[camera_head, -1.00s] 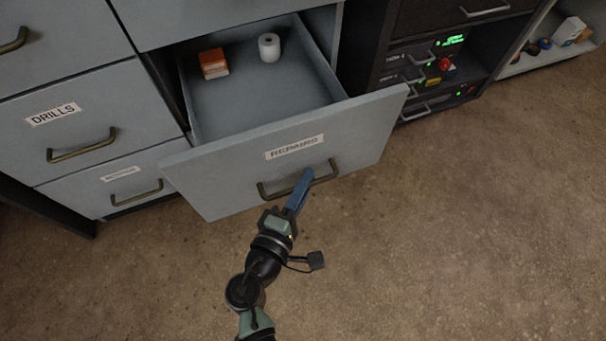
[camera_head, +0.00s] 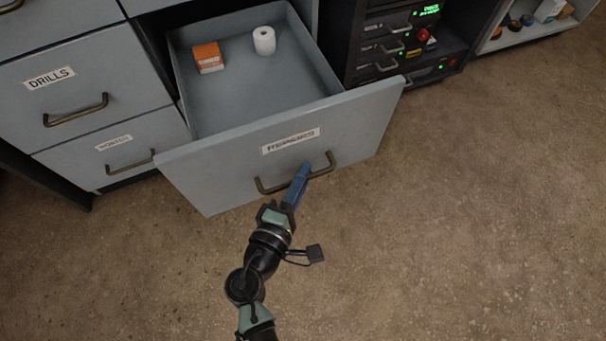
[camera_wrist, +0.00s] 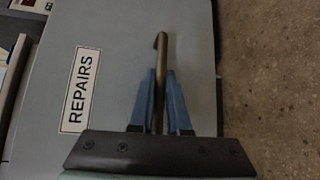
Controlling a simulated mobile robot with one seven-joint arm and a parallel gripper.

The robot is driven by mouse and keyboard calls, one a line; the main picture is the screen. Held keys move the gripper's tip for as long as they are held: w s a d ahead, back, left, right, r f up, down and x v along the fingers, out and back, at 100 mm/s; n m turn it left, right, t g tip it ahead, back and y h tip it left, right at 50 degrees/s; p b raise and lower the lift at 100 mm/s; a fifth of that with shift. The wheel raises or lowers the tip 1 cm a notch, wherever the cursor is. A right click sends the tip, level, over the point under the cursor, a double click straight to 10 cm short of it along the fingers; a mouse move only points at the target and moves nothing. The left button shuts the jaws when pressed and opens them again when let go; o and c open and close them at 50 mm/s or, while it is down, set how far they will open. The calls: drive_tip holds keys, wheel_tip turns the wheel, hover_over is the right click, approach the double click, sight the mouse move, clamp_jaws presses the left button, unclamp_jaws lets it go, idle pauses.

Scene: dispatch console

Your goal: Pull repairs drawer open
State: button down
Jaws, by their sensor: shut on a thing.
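The repairs drawer (camera_head: 225,166) is pulled well out of the grey cabinet in the head view. Its front carries a white label reading REPAIRS (camera_head: 291,141) and a bronze bar handle (camera_head: 267,189). My gripper (camera_head: 300,176) is shut on the handle near its middle. In the wrist view the blue fingers of my gripper (camera_wrist: 161,88) stand on both sides of the handle (camera_wrist: 162,48), with the drawer front (camera_wrist: 115,35) behind them. The fingers hide part of the handle.
An orange-and-white box (camera_head: 208,58) and a white roll (camera_head: 264,40) are in the drawer. The closed drills drawer (camera_head: 85,85) and another labelled drawer (camera_head: 128,160) are at left. A dark console rack (camera_head: 400,40) stands at right. The floor (camera_head: 450,220) in front is clear.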

drive_tip(key=c, duration=0.9)
unclamp_jaws()
drive_tip(key=p+v, duration=0.4)
drive_tip(key=v, duration=0.9)
